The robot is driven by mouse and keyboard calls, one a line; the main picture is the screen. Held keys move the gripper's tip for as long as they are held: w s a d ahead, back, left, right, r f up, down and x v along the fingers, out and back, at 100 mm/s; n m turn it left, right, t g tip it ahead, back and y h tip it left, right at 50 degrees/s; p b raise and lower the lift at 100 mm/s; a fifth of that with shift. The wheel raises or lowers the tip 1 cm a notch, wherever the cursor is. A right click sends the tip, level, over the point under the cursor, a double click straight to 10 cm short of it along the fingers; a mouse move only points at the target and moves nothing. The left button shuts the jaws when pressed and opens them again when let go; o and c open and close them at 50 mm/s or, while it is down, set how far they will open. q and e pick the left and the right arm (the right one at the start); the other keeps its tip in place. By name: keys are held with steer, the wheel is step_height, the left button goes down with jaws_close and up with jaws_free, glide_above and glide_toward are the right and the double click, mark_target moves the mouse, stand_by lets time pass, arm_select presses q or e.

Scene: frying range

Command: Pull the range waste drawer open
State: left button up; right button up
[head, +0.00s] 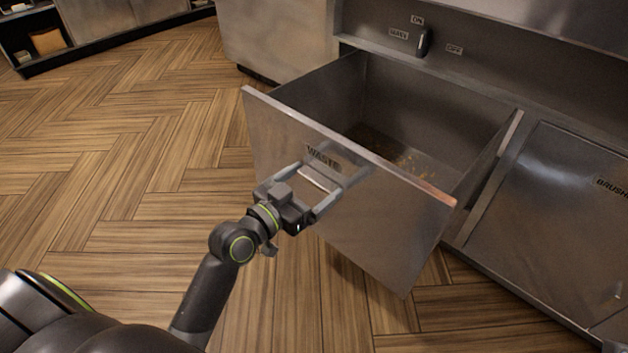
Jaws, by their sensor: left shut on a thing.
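The waste drawer (400,228) is a grey metal drawer with a "WASTE" label on its front. It stands well out from the range, and its inside shows from above with some brownish crumbs on the floor of it. My left gripper (325,183) is at the drawer front, just below the label, shut on the drawer's handle (318,180). The fingers hide part of the handle. My right gripper is not in view.
A closed panel labelled "BRUSH..." (545,215) is right of the drawer. A small lever switch (423,43) with "ON" and "OFF" labels sits above. Open wooden floor (130,150) lies to the left. A shelf unit (35,40) stands at the far left.

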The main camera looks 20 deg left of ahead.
arm_select(q)
steer(key=o, duration=1.1)
steer(key=shift+s+a, duration=0.2)
steer(key=shift+s, duration=0.3)
steer(key=b+v, duration=0.1)
steer(key=v, duration=1.5)
steer(key=shift+s, duration=0.2)
